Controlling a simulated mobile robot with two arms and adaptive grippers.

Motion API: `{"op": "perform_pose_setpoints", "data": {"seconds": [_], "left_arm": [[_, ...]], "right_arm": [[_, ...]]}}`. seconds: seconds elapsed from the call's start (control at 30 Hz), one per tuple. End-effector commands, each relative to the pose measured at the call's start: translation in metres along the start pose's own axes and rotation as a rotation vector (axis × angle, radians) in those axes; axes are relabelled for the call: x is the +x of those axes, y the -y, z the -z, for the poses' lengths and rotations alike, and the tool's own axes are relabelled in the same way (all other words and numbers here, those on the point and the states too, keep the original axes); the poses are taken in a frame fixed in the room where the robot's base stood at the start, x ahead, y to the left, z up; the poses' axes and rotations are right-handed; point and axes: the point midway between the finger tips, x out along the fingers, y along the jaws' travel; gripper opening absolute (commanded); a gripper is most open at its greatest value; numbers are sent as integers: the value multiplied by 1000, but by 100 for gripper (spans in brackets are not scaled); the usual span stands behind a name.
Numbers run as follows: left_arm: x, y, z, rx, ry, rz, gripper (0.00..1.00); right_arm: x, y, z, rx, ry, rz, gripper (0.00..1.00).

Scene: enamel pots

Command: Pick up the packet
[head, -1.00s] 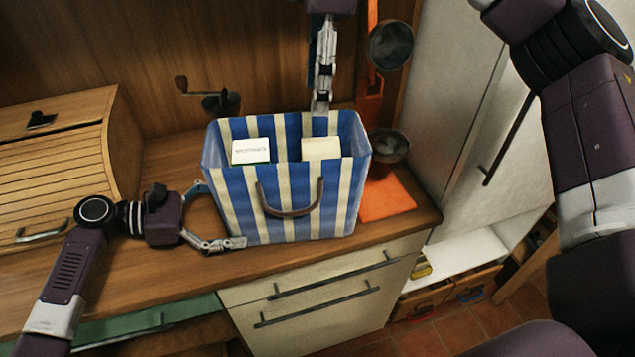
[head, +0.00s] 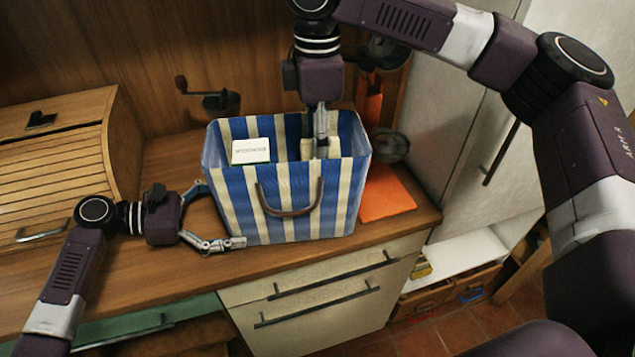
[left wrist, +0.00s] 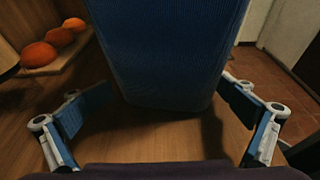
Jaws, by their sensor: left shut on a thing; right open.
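A blue-and-cream striped bag (head: 290,200) with a dark handle stands upright and open on the wooden counter. A white packet with lettering (head: 251,151) shows at its left inside, and a plain cream packet (head: 334,149) at its right. My right gripper (head: 321,143) points down into the bag at the cream packet, open; it partly hides this packet, and I cannot tell whether it touches.
A roll-top wooden box (head: 55,170) stands at left. A hand grinder (head: 215,100) is behind the bag. An orange mat (head: 385,198) and a dark pan (head: 390,146) are to its right. Orange round items (left wrist: 50,48) lie on a board in the left wrist view.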

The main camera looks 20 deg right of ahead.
Motion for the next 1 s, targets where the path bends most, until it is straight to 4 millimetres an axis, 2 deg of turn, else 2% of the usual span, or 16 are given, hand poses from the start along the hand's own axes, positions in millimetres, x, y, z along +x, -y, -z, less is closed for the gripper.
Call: {"op": "perform_pose_setpoints", "data": {"seconds": [0.03,0.1,0.33,0.77,1.0], "left_arm": [[6,5,-2,2,5,15,84],[6,5,-2,3,5,15,84],[6,5,-2,3,5,15,84],[6,5,-2,3,5,15,84],[6,5,-2,3,5,15,84]], "right_arm": [[5,0,-1,1,0,0,49],[9,0,-1,1,0,0,49],[11,0,0,2,-1,0,49],[10,0,0,1,-1,0,2],[9,0,0,1,-2,-2,0]]}}
